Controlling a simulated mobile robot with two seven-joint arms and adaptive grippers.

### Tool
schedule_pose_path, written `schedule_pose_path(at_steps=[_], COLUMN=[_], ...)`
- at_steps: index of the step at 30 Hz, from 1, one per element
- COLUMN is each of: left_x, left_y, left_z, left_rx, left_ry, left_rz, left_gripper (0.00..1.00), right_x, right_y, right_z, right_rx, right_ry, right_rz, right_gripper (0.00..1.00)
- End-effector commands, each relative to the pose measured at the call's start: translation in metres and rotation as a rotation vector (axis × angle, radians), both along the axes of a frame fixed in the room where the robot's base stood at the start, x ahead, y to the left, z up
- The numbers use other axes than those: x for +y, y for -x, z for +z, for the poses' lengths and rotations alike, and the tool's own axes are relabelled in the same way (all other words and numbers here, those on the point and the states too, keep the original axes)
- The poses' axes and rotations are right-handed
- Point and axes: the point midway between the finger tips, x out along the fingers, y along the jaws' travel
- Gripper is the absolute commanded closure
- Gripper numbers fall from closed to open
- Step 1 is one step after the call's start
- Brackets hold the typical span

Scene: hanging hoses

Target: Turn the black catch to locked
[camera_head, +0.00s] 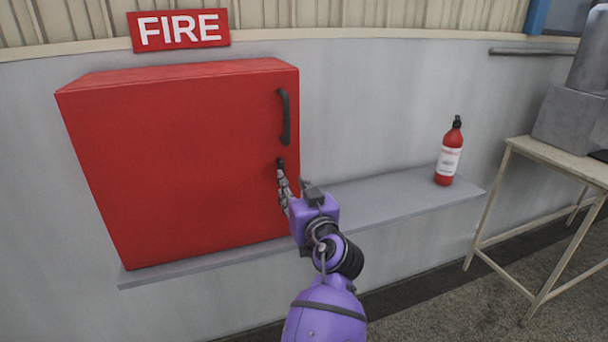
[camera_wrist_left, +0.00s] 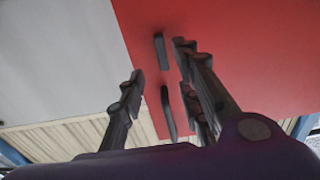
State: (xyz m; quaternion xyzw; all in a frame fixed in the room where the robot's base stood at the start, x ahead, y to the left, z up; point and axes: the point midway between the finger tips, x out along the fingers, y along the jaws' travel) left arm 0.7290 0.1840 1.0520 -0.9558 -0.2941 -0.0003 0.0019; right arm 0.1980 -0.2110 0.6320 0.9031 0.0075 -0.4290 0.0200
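The black catch (camera_head: 281,162) is on the front of the red cabinet (camera_head: 180,165), near its right edge and below the dark door handle (camera_head: 285,117). The gripper partly hides it in the head view. In the wrist view the catch (camera_wrist_left: 160,50) is a short dark bar, lengthwise in line with the handle (camera_wrist_left: 168,112). The cabinet door looks closed. My left gripper (camera_head: 283,178) is just below and in front of the catch. Its fingers (camera_wrist_left: 158,65) are apart, with the catch showing between the tips; contact cannot be told. My right gripper is not in view.
The cabinet stands on a grey ledge (camera_head: 385,203). A red extinguisher (camera_head: 449,155) stands on the ledge to the right. A FIRE sign (camera_head: 178,30) is above the cabinet. A table (camera_head: 555,155) with grey boxes is at far right. The ledge between cabinet and extinguisher is clear.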

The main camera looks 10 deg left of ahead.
Motion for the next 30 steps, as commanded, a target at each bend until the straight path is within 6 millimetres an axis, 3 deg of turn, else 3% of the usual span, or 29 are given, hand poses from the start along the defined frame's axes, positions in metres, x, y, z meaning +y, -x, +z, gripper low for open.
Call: schedule_pose_path(at_steps=[13,25,30], left_x=[0.035,0.042,0.042], left_y=[-0.053,-0.062,-0.062], left_z=[0.003,0.0,0.0], left_rx=[-0.003,-0.001,-0.001], left_ry=[-0.001,0.002,0.002], left_rz=[-0.002,-0.002,-0.002], left_gripper=[0.69,0.69,0.88], right_x=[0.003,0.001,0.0], right_y=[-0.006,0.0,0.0], right_z=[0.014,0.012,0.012], right_rx=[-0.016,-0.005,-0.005], right_ry=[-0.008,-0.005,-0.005], right_rz=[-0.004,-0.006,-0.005], right_gripper=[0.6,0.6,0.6])
